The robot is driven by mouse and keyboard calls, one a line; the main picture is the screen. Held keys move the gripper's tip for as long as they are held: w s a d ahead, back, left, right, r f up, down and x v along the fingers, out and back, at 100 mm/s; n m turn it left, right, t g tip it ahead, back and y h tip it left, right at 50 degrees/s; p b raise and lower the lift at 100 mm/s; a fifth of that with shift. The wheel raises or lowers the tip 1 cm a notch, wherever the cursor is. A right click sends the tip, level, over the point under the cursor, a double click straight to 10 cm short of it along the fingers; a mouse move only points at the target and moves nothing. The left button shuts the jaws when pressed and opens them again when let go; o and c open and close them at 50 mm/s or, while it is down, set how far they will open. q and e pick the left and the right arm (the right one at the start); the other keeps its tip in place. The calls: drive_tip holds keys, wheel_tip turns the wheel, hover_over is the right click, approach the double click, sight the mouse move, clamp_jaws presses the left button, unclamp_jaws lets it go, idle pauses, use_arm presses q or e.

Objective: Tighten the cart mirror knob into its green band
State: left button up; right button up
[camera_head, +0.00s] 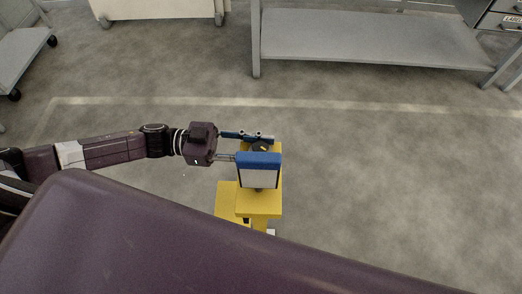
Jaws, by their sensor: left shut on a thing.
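The cart mirror (258,178) has a blue frame and a pale grey face, and stands on a yellow cart (259,207). A small dark round part, which looks like the mirror knob (261,147), sits just behind the mirror's top edge. My left gripper (252,147) reaches in from the left, with one finger behind the dark part and the other going behind the blue frame. It is shut on what looks like the knob; the contact is partly hidden. I cannot make out the green band. My right gripper is not in view.
A grey shelf table (365,40) stands at the back right. A grey wheeled cart (22,45) is at the upper left, and a pale cabinet (155,8) is at the back. The floor right of the yellow cart is clear. My own purple body fills the front.

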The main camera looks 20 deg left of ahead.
use_arm(q)
drive_tip(key=shift+m+g+b, duration=0.3)
drive_tip(key=shift+m+g, duration=0.2)
drive_tip(key=shift+g, duration=0.2)
drive_tip(key=o, duration=1.2)
drive_tip(key=shift+s+a, duration=0.25)
drive_tip(key=shift+a, duration=1.75)
drive_tip(key=shift+s+a, duration=0.3)
drive_tip(key=shift+a, duration=1.65)
drive_tip(key=shift+s+a, duration=0.25)
drive_tip(key=shift+a, duration=1.75)
